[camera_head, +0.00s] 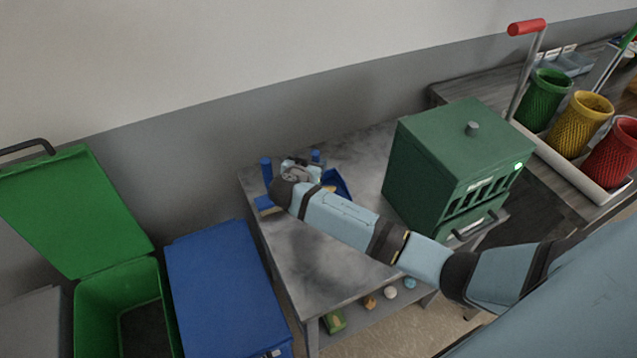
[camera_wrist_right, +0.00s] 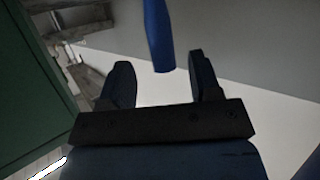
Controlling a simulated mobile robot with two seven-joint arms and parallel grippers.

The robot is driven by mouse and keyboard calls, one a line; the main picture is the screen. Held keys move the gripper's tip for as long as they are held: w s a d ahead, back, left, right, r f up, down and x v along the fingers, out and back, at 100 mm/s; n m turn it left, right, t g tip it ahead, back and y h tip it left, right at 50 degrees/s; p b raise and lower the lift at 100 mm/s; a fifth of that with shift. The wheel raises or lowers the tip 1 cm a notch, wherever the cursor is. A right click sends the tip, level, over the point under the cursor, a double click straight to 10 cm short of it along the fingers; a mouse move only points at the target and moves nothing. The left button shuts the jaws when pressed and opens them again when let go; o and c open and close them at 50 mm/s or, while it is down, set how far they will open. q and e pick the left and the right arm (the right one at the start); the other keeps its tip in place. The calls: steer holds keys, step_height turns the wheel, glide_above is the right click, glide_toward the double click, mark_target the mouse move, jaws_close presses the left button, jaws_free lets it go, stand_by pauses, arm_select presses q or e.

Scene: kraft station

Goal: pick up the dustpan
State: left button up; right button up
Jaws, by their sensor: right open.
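A blue dustpan (camera_head: 338,184) is on the grey table, partly hidden behind my right wrist in the head view. My right gripper (camera_head: 298,165) is above the table's far left part, close to the dustpan. In the right wrist view the gripper (camera_wrist_right: 162,68) is open, its two dark fingers spread. A blue rounded bar (camera_wrist_right: 157,32), which looks like a handle, lies in line with the gap between the fingers. I cannot tell whether it is between them or just beyond. My left gripper is not in view.
A green slotted box (camera_head: 450,160) stands on the table (camera_head: 315,270), right of my forearm. A blue bin (camera_head: 225,285) and an open green bin (camera_head: 120,290) stand left. The table's front left is clear.

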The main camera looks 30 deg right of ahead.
mark_target(315, 158)
steer(key=x, duration=0.4)
steer(key=shift+w+p, duration=0.15)
steer(key=shift+p, duration=0.2)
jaws_close()
